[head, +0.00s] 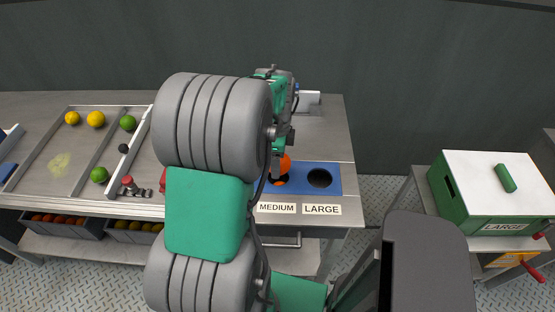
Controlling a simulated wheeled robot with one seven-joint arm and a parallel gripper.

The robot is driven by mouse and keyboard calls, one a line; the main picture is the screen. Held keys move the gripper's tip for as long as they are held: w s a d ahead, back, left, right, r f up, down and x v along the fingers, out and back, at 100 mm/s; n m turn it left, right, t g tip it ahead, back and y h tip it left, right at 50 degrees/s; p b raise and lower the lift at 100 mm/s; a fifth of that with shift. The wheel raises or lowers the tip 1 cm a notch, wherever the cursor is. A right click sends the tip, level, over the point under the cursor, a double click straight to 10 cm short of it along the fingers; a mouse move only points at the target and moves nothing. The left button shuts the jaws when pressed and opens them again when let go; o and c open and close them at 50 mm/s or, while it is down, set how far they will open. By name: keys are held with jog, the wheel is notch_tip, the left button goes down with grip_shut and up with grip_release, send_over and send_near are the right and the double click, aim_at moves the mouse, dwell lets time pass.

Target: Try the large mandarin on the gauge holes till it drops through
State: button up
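In the head view, an orange mandarin (285,164) shows beside my gripper, over the medium hole (279,180) of the blue gauge plate (332,189). My gripper (279,165) points down at it, largely hidden by my own arm. I cannot tell whether its fingers hold the mandarin, or whether the mandarin touches the plate. The large hole (320,178), to the right, is dark and empty. Labels MEDIUM (276,208) and LARGE (322,209) sit in front of the holes.
A divided tray (84,150) with yellow and green fruit lies on the left of the bench. Bins of fruit (62,226) sit below. A green, white-topped machine labelled LARGE (490,185) stands on the right, across a floor gap. My arm blocks the bench's middle.

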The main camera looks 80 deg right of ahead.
jog(key=shift+f+b, duration=0.95)
jog(key=shift+f, duration=0.7)
jog(key=o, duration=1.8)
jog(key=shift+c, duration=0.2)
notch_tip(320, 180, up, 8)
jog(key=shift+f+b, duration=0.1)
jog(key=shift+b, duration=0.3)
